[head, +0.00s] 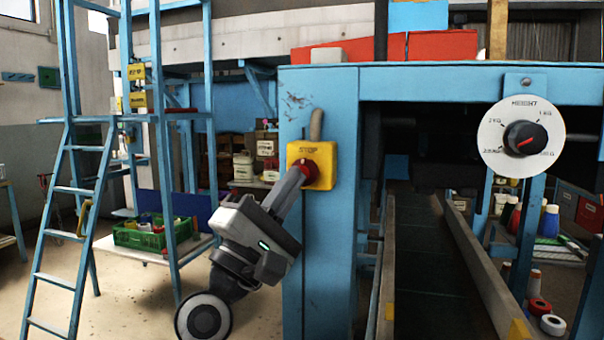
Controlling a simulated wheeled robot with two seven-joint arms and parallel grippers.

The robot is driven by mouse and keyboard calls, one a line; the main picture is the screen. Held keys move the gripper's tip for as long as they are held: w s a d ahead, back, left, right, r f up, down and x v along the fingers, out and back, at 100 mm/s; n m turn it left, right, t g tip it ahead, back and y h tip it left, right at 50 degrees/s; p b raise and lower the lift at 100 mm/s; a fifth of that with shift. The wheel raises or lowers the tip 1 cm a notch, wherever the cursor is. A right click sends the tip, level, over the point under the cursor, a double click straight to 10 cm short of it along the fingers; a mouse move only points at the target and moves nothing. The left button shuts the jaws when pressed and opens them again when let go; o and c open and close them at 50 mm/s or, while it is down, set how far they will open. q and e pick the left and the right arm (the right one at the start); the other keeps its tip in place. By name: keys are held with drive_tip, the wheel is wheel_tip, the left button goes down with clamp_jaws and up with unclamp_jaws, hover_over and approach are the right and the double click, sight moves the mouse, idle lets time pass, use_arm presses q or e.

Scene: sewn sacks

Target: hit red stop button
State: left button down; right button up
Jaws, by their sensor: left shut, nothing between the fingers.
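The red stop button (311,173) sits on a yellow box (322,159) marked STOP, fixed to the blue machine post (321,256). My left gripper (301,174) is shut and empty. Its fingertips are at the left side of the red button and overlap it in the head view. I cannot tell whether they touch it or how far in the button is. The fingers hide the button's lower left part. My right gripper is not in view.
A conveyor channel (425,270) runs under the blue frame. A blue ladder (50,243) and a green crate (143,238) stand at the left.

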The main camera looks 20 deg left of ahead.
use_arm(q)
drive_tip(key=shift+w, duration=0.1)
idle(0.7)
drive_tip(key=shift+w, duration=0.35)
drive_tip(key=shift+w+b, duration=0.35)
drive_tip(key=shift+w, duration=0.15)
idle(0.7)
drive_tip(key=shift+s, duration=0.15)
drive_tip(key=shift+s+p, duration=0.5)
drive_tip(key=shift+s, duration=0.3)
drive_tip(key=shift+s, duration=0.1)
drive_tip(key=s+p, duration=0.1)
drive_tip(key=s, duration=0.3)
drive_tip(key=shift+s+a+p, duration=0.1)
drive_tip(key=shift+s+p, duration=0.3)
